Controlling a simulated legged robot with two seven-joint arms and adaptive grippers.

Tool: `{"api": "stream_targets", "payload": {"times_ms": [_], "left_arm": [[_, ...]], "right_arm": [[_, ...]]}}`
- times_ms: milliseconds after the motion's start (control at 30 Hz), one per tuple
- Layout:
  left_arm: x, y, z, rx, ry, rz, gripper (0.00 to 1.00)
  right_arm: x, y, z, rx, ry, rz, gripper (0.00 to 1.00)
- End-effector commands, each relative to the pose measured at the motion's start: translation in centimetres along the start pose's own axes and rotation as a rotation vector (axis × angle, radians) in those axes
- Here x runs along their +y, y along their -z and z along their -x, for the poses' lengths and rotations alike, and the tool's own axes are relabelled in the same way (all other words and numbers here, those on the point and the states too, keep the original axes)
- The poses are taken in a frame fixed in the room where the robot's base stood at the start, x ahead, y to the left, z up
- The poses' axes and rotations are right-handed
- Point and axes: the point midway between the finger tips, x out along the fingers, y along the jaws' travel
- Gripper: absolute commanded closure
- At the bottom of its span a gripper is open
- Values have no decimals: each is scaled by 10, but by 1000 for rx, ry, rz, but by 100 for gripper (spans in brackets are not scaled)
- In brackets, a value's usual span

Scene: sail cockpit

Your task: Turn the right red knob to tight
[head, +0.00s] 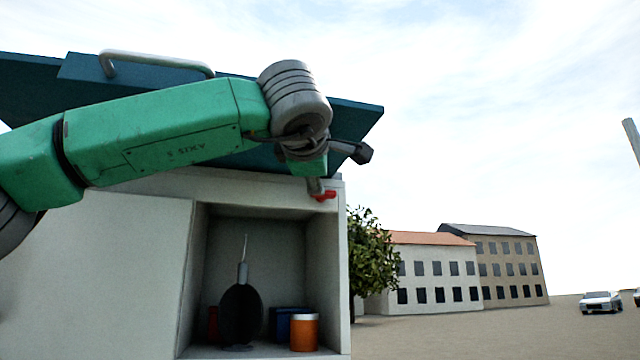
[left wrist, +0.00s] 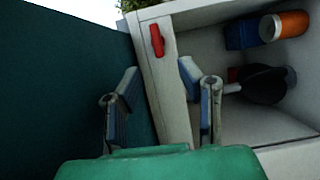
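A small red knob (head: 326,195) sits on the pale front frame of the locker, at its upper right corner under the dark teal lid. In the left wrist view the red knob (left wrist: 157,40) is a short bar lying along the frame, ahead of the fingers. My left gripper (left wrist: 158,85) is open and empty, with one finger on each side of the pale frame; the knob lies beyond the fingertips, apparently untouched. In the head view my green left arm hides most of this gripper, and one grey fingertip shows close to the knob. Only one red knob is visible. My right gripper is not in view.
The teal lid (head: 365,115) with a pale handrail (head: 160,62) slopes above the locker. The open locker (head: 325,260) holds an orange container (head: 304,333), a dark blue box (head: 284,322) and a dark rounded object (head: 240,315). Open ground lies to the right.

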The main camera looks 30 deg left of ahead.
Motion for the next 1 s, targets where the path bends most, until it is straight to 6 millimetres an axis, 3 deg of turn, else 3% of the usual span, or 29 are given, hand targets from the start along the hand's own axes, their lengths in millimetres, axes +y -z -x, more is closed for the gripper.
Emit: {"api": "stream_targets", "payload": {"times_ms": [667, 767, 833, 1000], "left_arm": [[-6, -4, -1, 0, 1, -13, 67], [-31, -18, -14, 2, 2, -63, 67], [-63, -34, -29, 3, 4, -126, 67], [-174, -85, -71, -24, 9, -341, 67]], "right_arm": [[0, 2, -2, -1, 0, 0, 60], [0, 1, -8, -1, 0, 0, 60], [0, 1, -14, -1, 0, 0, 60], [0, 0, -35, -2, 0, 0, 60]]}}
